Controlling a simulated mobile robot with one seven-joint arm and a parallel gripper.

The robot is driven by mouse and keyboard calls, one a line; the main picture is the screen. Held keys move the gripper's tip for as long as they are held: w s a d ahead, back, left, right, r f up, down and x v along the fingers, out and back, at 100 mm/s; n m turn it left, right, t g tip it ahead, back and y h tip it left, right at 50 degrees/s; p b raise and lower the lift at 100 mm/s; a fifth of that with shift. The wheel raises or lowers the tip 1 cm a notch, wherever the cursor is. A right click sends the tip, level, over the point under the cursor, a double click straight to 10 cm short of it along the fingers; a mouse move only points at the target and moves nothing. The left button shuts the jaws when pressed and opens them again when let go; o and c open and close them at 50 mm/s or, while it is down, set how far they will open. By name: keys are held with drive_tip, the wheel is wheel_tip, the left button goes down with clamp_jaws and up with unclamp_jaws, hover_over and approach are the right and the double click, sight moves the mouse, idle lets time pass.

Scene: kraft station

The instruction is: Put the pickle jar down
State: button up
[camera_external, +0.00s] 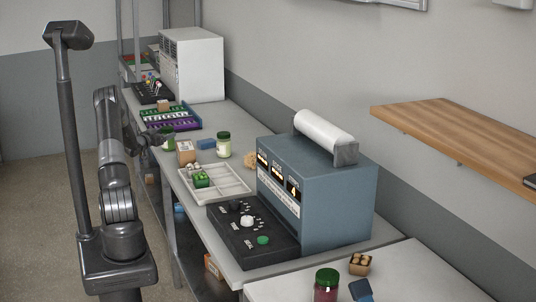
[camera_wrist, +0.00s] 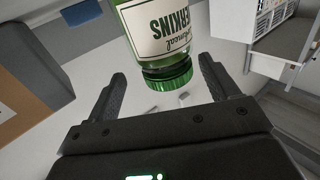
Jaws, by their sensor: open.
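The pickle jar (camera_wrist: 158,30), green glass with a green lid and a cream gherkins label, fills the top middle of the wrist view. That view is upside down, so the lid shows at the bottom. My gripper (camera_wrist: 162,72) is open, with one finger on each side of the lid and gaps showing between them. In the external view a green jar (camera_external: 168,141) is at the counter's near edge, partly hidden by my gripper (camera_external: 156,137). The jar appears upright; its base is out of the wrist view.
A brown box (camera_external: 185,153) stands close beside the jar. Behind are a blue block (camera_external: 206,144) and another green-lidded jar (camera_external: 224,146). A purple and green rack (camera_external: 172,117), a white tray (camera_external: 232,184) and a white cabinet (camera_external: 192,65) share the counter.

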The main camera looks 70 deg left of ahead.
sight(170, 127)
drive_tip(key=shift+s+a+r+x, duration=0.1)
drive_tip(key=shift+a+x, duration=0.05)
drive_tip(key=shift+x, duration=0.75)
drive_tip(key=shift+s+a+r+x, duration=0.1)
drive_tip(key=shift+x, duration=0.8)
drive_tip(key=shift+s+a+x, duration=0.1)
drive_tip(key=shift+a+x, duration=0.05)
drive_tip(key=shift+x, duration=0.75)
drive_tip(key=shift+d, duration=0.1)
drive_tip(key=shift+c, duration=0.4)
drive_tip(key=c, duration=1.5)
drive_tip(key=shift+o, duration=0.2)
drive_tip(key=shift+r, duration=0.1)
drive_tip(key=shift+w+r, duration=0.1)
drive_tip(key=shift+r, duration=0.4)
drive_tip(key=r, duration=0.2)
drive_tip(key=d+r, duration=0.1)
drive_tip(key=shift+w+r, duration=0.35)
drive_tip(key=shift+r, duration=0.05)
drive_tip(key=w+d+r, duration=0.5)
drive_tip(key=d+r, duration=0.1)
drive_tip(key=d, duration=0.3)
